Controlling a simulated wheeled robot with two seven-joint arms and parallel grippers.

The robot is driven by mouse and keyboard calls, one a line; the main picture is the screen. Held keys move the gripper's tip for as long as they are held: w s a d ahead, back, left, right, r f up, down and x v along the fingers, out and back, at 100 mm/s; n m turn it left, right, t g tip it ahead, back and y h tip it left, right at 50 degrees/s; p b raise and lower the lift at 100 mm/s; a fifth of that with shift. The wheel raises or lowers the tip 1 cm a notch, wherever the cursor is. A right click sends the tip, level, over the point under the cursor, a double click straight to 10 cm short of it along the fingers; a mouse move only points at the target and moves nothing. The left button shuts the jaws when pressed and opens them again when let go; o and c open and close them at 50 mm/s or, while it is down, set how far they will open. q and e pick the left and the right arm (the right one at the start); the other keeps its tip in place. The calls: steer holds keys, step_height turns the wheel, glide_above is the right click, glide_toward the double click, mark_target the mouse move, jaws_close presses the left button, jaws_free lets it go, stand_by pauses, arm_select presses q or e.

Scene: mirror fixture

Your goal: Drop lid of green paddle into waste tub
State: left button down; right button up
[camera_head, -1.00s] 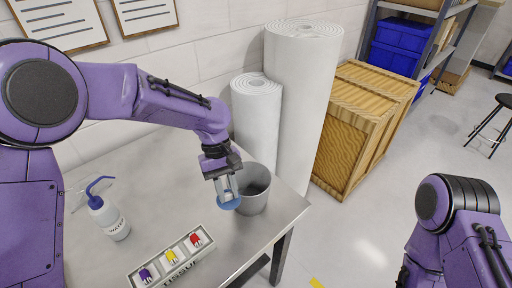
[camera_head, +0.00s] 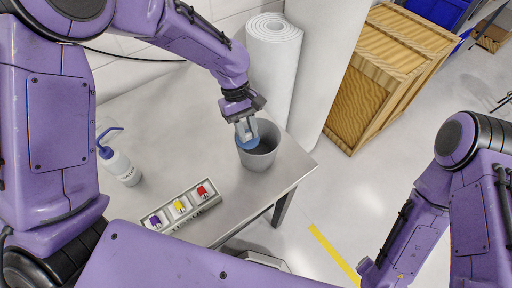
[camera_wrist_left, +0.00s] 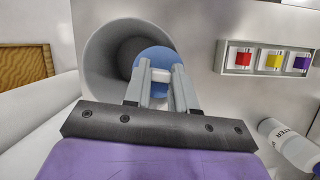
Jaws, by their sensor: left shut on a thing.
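My left gripper (camera_head: 245,132) is shut on a round blue lid (camera_head: 248,144). The lid overlaps the left part of the mouth of the grey waste tub (camera_head: 262,161) in the head view. In the left wrist view the blue lid (camera_wrist_left: 155,58) shows between and beyond the fingertips (camera_wrist_left: 162,75), in front of the tub's opening (camera_wrist_left: 105,48). Its exact height over the rim is hard to tell. No green paddle shows. The right arm is at the right, and its gripper is out of view.
A tray (camera_head: 203,212) with red, yellow and purple pieces lies on the metal table (camera_head: 160,110). A water bottle (camera_head: 120,167) stands at the left. White rolls (camera_head: 271,60) and a wooden crate (camera_head: 375,85) stand behind the table.

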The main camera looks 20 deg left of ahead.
arm_select(q)
steer(key=w, duration=0.1)
steer(key=w+f, duration=0.1)
steer(key=shift+w+f, duration=0.1)
steer(key=shift+w, duration=0.25)
steer(key=c, duration=1)
jaws_free()
steer(key=shift+w+d+f+g, duration=0.1)
steer(key=shift+w+f+g, duration=0.25)
steer(key=shift+w, duration=0.4)
steer(key=shift+o, duration=0.8)
steer(key=shift+w, duration=0.25)
steer(key=shift+s+r, duration=0.9)
steer(key=w+b+v, duration=0.1)
steer(key=v, duration=0.8)
steer(key=shift+a+b, duration=0.25)
steer(key=shift+b, duration=0.1)
arm_select(e)
steer(key=shift+w+f, duration=0.95)
steer(key=shift+f, duration=0.15)
arm_select(q)
steer(key=shift+s, duration=0.1)
arm_select(e)
steer(key=shift+s, duration=0.1)
